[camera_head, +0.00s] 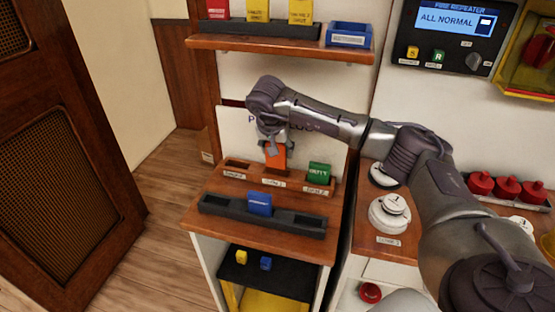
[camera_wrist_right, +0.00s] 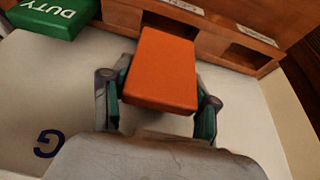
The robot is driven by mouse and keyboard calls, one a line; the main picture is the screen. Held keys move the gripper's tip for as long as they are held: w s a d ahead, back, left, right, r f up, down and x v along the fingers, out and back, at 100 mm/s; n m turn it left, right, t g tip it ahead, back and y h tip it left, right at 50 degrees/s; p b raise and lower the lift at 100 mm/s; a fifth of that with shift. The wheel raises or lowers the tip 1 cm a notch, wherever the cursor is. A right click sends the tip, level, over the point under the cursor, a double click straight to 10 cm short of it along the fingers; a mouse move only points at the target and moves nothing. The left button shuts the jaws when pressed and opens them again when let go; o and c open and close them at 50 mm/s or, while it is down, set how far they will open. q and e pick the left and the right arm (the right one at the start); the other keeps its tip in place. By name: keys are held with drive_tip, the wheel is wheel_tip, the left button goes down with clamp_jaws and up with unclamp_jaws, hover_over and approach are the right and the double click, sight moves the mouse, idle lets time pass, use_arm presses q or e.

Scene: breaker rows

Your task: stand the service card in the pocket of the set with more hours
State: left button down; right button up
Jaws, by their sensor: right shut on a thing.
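An orange card (camera_head: 276,158) is held upright by my right gripper (camera_head: 271,146) over the middle of a wooden pocket rack (camera_head: 238,167). In the right wrist view the card (camera_wrist_right: 160,72) lies between the two fingers of the gripper (camera_wrist_right: 158,103). Its far end overlaps the rack's middle pocket; I cannot tell whether it is inside. I see no readable print on it. The rack's left pocket looks empty. A green card marked DUTY (camera_head: 318,173) stands in the right pocket. Small labels below the pockets are too blurred to read surely. My left gripper is not in view.
A black slotted tray (camera_head: 222,208) in front holds a blue card (camera_head: 259,203). A shelf (camera_head: 270,43) above carries red and yellow cards and a blue bin (camera_head: 348,35). Round detectors (camera_head: 390,214) stand right. A panel (camera_head: 452,32) reads ALL NORMAL.

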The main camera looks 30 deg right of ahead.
sight(278, 162)
wheel_tip(278, 162, down, 2)
drive_tip(key=shift+f, duration=0.1)
wheel_tip(278, 162, down, 2)
drive_tip(key=shift+p, duration=0.4)
drive_tip(key=shift+w+d+f, duration=0.1)
drive_tip(key=shift+d+f, duration=0.05)
drive_tip(key=shift+f, duration=0.2)
drive_tip(key=o, duration=1.3)
drive_tip(key=shift+f, duration=0.1)
drive_tip(key=shift+c, duration=0.2)
